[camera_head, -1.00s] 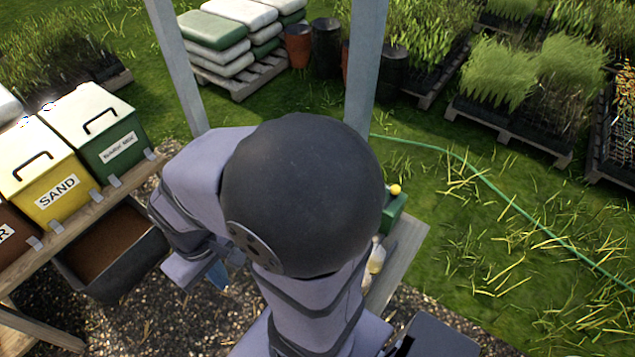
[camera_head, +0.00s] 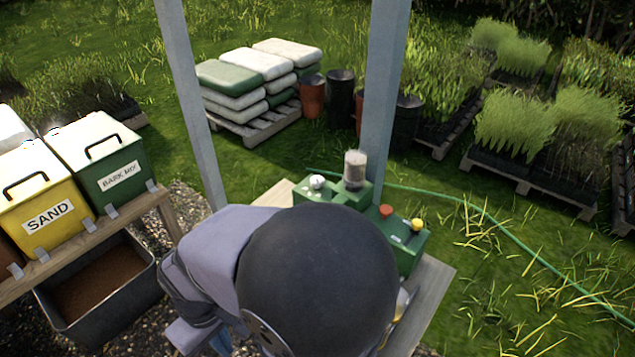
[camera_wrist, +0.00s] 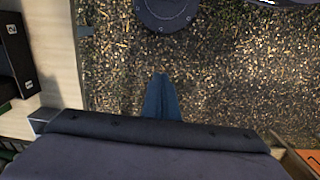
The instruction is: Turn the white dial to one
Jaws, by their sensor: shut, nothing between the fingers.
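A white knob (camera_head: 317,182), which looks like the white dial, sits on top of a green unit (camera_head: 322,196) on the wooden bench in the head view. Its markings and setting are too small to read. My gripper's blue fingers (camera_wrist: 161,98) are together and empty in the wrist view, above dark gravel. The white dial is not in the wrist view. In the head view my arm covers the near part of the bench and hides most of my gripper, which is low and left of the green unit.
An orange knob (camera_head: 386,211) and a yellow knob (camera_head: 417,226) top the green unit's right part. A clear cylinder (camera_head: 355,169) stands beside the white knob. Grey posts (camera_head: 382,100) rise near the bench. Sand (camera_head: 44,205) and bark mix (camera_head: 100,160) bins stand left.

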